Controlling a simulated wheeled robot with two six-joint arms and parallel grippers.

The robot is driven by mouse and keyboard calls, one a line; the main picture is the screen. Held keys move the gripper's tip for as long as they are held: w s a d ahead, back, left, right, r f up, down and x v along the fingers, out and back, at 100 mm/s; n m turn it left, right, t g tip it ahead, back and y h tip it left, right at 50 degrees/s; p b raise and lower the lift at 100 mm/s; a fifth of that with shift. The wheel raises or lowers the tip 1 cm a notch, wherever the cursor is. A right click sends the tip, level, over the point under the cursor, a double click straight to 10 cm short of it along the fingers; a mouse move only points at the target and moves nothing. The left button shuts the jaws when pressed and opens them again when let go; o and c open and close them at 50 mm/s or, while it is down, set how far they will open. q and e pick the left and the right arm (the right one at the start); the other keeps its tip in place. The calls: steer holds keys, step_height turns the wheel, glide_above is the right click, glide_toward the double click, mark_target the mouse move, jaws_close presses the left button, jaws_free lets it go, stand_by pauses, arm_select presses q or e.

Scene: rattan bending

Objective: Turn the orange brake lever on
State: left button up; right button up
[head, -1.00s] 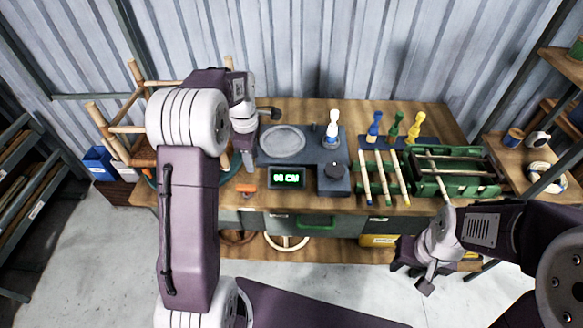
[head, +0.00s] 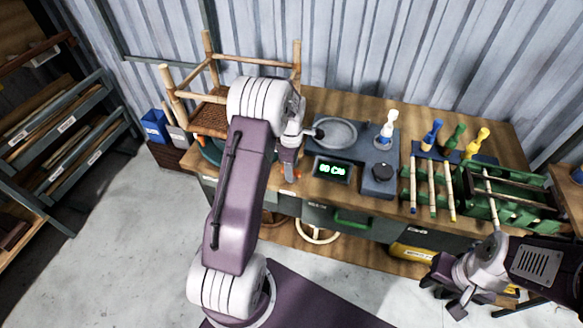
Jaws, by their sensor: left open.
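The orange brake lever (head: 287,192) is at the front edge of the workbench, left of the green-lit display; only a small orange part shows and its setting cannot be made out. My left gripper (head: 289,174) points down just behind and above the lever, over the left part of the bench, and hides much of that spot. It is open, and I cannot tell whether it touches the lever. My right gripper (head: 452,290) hangs low in front of the bench at the right, away from the lever; its jaws are unclear.
A rattan chair frame (head: 214,112) stands at the back left of the bench. The display (head: 332,170), a round grey plate (head: 335,131) and a dark knob (head: 382,172) lie right of my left gripper. A green rack (head: 511,198) with rods is further right. Shelving (head: 68,140) stands at far left.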

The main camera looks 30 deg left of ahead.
arm_select(q)
jaws_close()
steer(key=shift+r+m, duration=0.1)
steer(key=shift+m, duration=0.2)
steer(key=m+p, duration=0.2)
steer(key=shift+m, duration=0.4)
steer(key=m+p, duration=0.1)
steer(key=m, duration=0.2)
steer(key=shift+m, duration=0.3)
steer(key=m+p, duration=0.1)
steer(key=m, duration=0.3)
steer(key=shift+p, duration=0.35)
steer(key=shift+w+m+p, duration=0.1)
steer(key=shift+m+p, duration=0.25)
steer(key=shift+m, duration=1.75)
